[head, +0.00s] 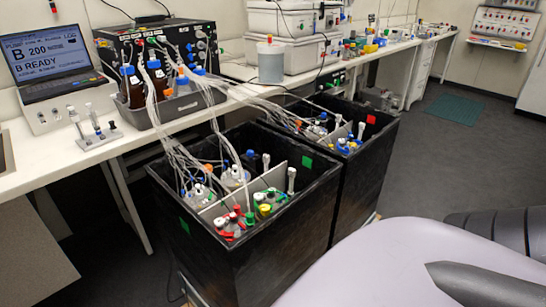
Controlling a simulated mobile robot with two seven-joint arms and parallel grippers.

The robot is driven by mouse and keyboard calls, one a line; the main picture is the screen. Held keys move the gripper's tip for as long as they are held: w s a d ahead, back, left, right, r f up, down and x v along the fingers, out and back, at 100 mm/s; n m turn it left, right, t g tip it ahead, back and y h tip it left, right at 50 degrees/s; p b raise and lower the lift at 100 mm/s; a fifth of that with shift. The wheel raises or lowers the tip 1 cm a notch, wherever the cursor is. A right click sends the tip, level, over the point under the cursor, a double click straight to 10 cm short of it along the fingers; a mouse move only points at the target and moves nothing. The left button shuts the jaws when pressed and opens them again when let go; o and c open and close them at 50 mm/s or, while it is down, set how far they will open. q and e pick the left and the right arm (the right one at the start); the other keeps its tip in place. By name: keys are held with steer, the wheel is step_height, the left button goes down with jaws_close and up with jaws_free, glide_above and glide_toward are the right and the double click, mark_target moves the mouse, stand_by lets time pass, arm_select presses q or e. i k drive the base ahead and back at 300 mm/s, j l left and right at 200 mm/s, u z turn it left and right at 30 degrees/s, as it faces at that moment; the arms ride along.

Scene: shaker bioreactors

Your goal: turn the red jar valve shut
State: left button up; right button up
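Red valve parts (229,237) show on a jar in the near black box (255,250), at its front left corner. They are too small for me to tell which way the handle is turned. The jar bodies are mostly hidden by the box wall and lids.
A second black box (365,165) with a red square stands behind the first. Clear tubes (180,150) run from the bench bottles into the boxes. A white bench (60,150) holds a laptop (52,62) and a pump unit. Open floor (440,150) lies to the right.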

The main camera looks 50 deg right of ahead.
mark_target(242, 226)
steer(key=i+j+z, duration=0.1)
steer(key=z, duration=0.35)
steer(key=i+j+z, duration=0.15)
steer(key=z, duration=0.25)
steer(key=j+z, duration=0.15)
steer(key=z, duration=0.3)
steer(key=i+j+z, duration=0.15)
steer(key=z, duration=0.25)
steer(key=j+z, duration=0.25)
steer(key=z, duration=0.2)
